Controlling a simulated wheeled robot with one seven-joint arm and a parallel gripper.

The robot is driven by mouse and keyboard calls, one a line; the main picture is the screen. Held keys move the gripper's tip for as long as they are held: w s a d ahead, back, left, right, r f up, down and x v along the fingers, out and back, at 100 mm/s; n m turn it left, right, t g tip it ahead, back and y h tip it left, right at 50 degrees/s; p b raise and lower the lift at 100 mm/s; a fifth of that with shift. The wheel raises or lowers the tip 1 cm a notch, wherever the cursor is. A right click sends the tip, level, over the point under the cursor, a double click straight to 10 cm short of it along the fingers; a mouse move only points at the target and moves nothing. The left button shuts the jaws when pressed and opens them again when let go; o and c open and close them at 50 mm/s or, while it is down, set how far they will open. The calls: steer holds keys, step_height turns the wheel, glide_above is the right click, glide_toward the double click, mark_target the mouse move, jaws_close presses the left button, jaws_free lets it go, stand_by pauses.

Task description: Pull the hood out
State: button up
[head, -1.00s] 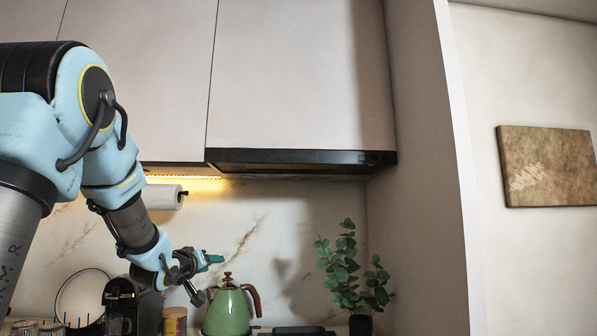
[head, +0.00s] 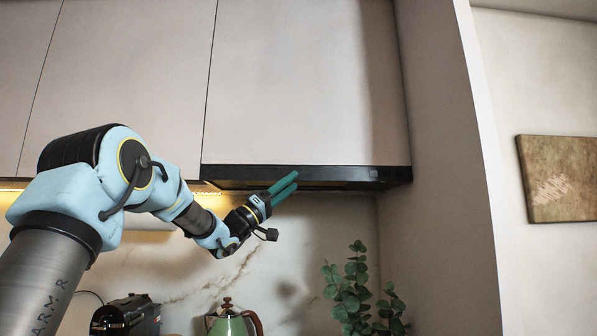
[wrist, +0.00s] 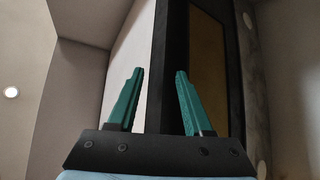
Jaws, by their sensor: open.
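The hood (head: 310,175) is a flat black unit set under the white upper cabinet. Its dark front edge runs level across the middle of the head view. In the wrist view the hood (wrist: 172,70) appears as a dark upright band, with a brownish panel on its underside. My gripper (head: 290,182) has two green fingers and is open and empty. In the head view its fingertips overlap the hood's front edge, left of its middle. In the wrist view the hood's edge lies beyond and between the fingers. I cannot tell whether they touch it.
White cabinet doors (head: 300,80) stand directly above the hood. A side wall (head: 440,170) closes off its right end. Below are a green kettle (head: 230,325), a black coffee machine (head: 125,318) and a leafy plant (head: 358,290). The space under the hood is otherwise clear.

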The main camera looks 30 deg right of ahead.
mark_target(299, 177)
steer(key=shift+p+x, duration=0.65)
steer(key=shift+x, duration=1.2)
steer(key=shift+c, duration=0.4)
jaws_close()
steer(key=shift+a+r, duration=0.1)
steer(key=shift+r, duration=0.1)
